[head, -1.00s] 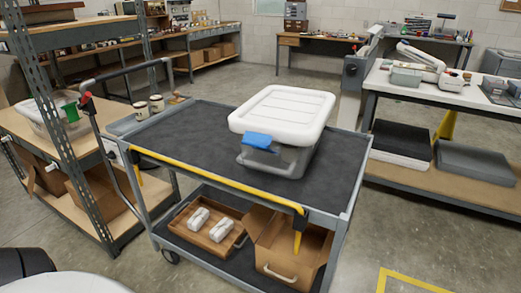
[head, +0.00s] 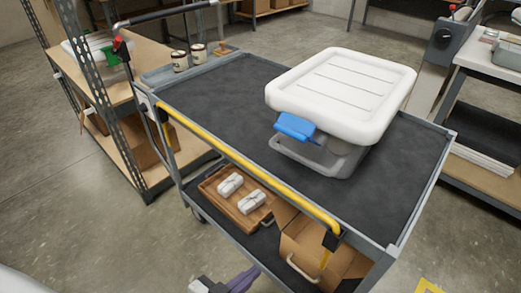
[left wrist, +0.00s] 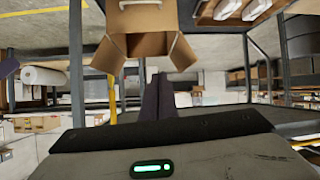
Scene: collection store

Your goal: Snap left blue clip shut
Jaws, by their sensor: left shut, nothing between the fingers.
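The clear grey storage box (head: 335,155) with a white lid (head: 345,88) stands on the dark top of the cart. A blue clip (head: 295,126) is on the near-left side of the box at the lid's edge. It juts outward at a slant and looks not flat against the wall. No other clip shows clearly. My left gripper (head: 240,281) is at the bottom edge of the head view, low in front of the cart, well away from the clip. Its dark fingers (left wrist: 160,98) are together and empty in the left wrist view. My right gripper is not in view.
The cart's yellow front rail (head: 250,178) lies between my left gripper and the box. The lower shelf holds a wooden tray (head: 240,203) with white bundles and an open carton (head: 312,250). Two jars (head: 180,61) stand at the far left. The cart top left of the box is clear.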

